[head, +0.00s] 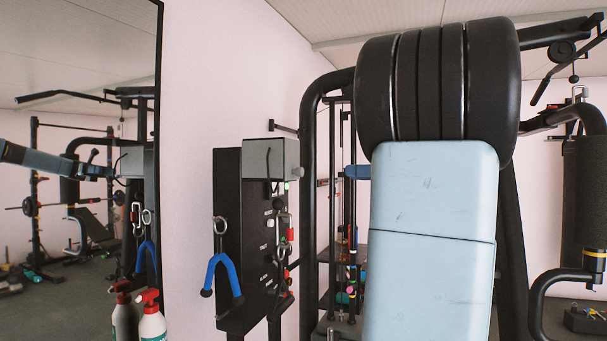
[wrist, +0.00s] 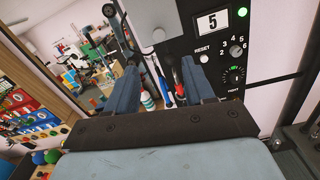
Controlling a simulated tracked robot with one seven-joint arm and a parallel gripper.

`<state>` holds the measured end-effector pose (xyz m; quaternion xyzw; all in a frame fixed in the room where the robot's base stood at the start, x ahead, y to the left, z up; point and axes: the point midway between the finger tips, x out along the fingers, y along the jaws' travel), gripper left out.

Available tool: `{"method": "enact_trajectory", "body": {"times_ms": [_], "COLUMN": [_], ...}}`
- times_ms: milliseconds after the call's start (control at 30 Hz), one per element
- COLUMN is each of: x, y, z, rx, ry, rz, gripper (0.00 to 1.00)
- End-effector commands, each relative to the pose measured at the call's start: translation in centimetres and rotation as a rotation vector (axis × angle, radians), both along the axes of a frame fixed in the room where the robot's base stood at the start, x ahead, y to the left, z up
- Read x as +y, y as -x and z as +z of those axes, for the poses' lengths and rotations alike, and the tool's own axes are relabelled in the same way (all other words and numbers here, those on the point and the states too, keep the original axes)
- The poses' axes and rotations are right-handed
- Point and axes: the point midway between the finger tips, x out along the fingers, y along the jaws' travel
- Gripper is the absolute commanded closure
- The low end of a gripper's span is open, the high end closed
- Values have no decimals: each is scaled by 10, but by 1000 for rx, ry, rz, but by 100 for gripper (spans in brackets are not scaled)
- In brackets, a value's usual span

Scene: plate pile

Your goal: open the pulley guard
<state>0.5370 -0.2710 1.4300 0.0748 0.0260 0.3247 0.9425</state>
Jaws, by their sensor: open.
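A grey box-like cover (head: 263,157), which looks like the pulley guard, sits at the top of a black upright panel (head: 228,190) left of centre in the head view. It also shows as a grey plate (wrist: 152,18) at the top of the wrist view. I cannot tell whether it is latched. My gripper (wrist: 160,70) is open, with its two blue-grey fingers apart and nothing seen held between them. It points towards the panel, below the grey plate in the picture. Most of the gripper is hidden behind my arm in the head view.
A mirror (head: 80,60) stands at left. A blue strap handle (head: 222,272) and clips hang by the panel. Spray bottles (head: 150,318) stand below. The panel's front has a display (wrist: 212,22) reading 5 and dials. Black gym frame tubes (head: 308,200) stand right of the panel.

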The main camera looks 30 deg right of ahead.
Motion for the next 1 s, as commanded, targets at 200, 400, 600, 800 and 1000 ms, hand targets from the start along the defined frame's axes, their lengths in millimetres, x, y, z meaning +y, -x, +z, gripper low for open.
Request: {"method": "enact_trajectory", "body": {"times_ms": [200, 400, 600, 800, 1000], "x": [16, 38, 59, 75, 83], "y": [-19, -47, -75, -96, -106], "z": [1, 1, 0, 0, 0], "rx": [-1, -1, 0, -1, 0], "ry": [-2, -1, 0, -1, 0], "rz": [3, 2, 3, 2, 0], "gripper": [47, 47, 47, 47, 47]}}
